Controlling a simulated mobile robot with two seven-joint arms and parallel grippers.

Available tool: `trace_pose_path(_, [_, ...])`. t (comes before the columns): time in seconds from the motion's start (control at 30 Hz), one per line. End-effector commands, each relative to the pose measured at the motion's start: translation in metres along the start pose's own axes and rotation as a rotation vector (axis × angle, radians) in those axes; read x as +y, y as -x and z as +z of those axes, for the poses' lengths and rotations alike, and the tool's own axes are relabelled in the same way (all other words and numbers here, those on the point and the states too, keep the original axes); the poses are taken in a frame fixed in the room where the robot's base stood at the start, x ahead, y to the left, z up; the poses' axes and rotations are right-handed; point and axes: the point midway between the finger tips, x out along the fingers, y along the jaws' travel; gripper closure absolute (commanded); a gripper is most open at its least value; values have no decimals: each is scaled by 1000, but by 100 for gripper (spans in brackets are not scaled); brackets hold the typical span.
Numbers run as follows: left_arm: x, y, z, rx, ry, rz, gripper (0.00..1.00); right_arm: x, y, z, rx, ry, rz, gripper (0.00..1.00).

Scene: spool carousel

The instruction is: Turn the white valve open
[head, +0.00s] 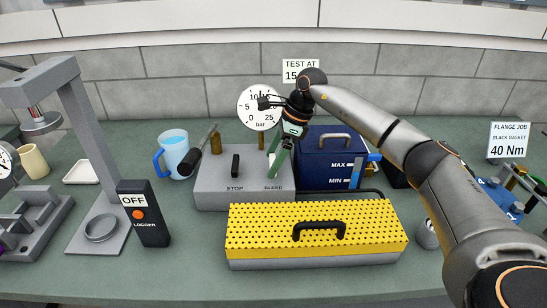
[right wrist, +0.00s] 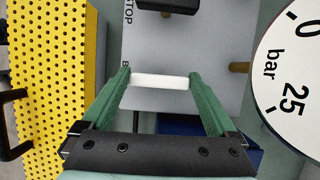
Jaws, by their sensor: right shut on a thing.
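The white valve (right wrist: 160,81) shows in the right wrist view as a short white bar on the grey box (head: 215,188), on the side of the BLEED label. My right gripper (head: 277,167) reaches down to it from the right in the head view. Its green fingers (right wrist: 160,83) are shut on the white valve, one at each end of the bar. A black valve (head: 235,166) stands by the STOP label on the same box. In the head view my fingers mostly hide the white valve. My left gripper is not in view.
A round gauge (head: 260,122) stands behind the box. A yellow perforated case (head: 270,240) lies in front, and a blue tank (head: 318,168) stands close on the right. A pump lever (head: 190,160) and blue mug (head: 174,148) are on the left.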

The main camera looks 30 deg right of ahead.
Motion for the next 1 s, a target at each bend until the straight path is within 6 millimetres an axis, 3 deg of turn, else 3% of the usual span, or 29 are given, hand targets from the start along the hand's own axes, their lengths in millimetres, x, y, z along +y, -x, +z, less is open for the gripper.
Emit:
trace_pose_path(0.03, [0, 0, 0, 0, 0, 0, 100, -1, 2, 2, -4, 5, -6, 62])
trace_pose_path(0.07, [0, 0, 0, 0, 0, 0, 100, -1, 2, 2, -4, 5, -6, 3])
trace_pose_path(0.1, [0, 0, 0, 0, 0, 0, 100, -1, 2, 2, -4, 5, -6, 0])
trace_pose_path(0.47, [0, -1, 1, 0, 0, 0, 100, -1, 10, 0, -2, 1, -5, 0])
trace_pose_path(1.0, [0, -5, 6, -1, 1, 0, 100, -1, 113, 1, -5, 3, -7, 0])
